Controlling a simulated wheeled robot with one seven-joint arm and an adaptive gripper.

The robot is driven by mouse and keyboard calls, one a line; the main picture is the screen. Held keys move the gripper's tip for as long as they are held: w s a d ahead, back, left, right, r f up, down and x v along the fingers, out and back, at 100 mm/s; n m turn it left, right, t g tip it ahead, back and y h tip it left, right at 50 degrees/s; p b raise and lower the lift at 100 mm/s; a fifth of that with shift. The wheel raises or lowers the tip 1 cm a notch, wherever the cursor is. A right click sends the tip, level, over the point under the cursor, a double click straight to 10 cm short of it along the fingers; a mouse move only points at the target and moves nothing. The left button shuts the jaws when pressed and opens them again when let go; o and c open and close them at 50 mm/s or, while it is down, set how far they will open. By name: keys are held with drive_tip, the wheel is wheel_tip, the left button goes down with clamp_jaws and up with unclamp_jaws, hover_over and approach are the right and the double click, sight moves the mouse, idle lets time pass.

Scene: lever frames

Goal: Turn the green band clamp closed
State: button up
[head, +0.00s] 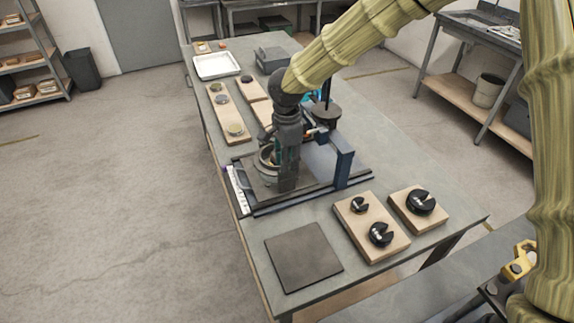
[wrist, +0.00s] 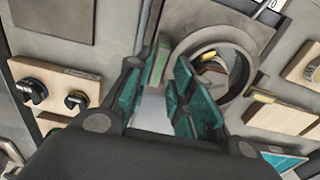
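My gripper (wrist: 164,88) has teal finger pads, which stand apart in the wrist view. A small green part (wrist: 159,64), seemingly of the green band clamp, shows in the gap beyond them, close to the left finger. I cannot tell whether it touches. To the right of the fingers is a grey ring (wrist: 190,47) with a dark opening and yellow and red parts inside. In the head view my gripper (head: 287,180) points down over the fixture, beside the round ring part (head: 265,158). The arm hides much of the fixture, and the clamp is not clear there.
A blue upright post (head: 343,165) stands to the right of the gripper on the fixture. Wooden boards with black slotted discs (head: 380,234) lie at the near right. A flat grey plate (head: 304,257) lies in front. A white tray (head: 216,65) is at the far left.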

drive_tip(key=shift+w+f, duration=0.1)
drive_tip(key=shift+f, duration=0.55)
drive_tip(key=shift+s+f+p, duration=0.3)
drive_tip(key=shift+s+f, duration=0.05)
drive_tip(key=shift+f, duration=0.35)
drive_tip(key=shift+w+f, duration=0.2)
drive_tip(key=shift+f, duration=0.05)
drive_tip(key=shift+s, duration=0.1)
clamp_jaws()
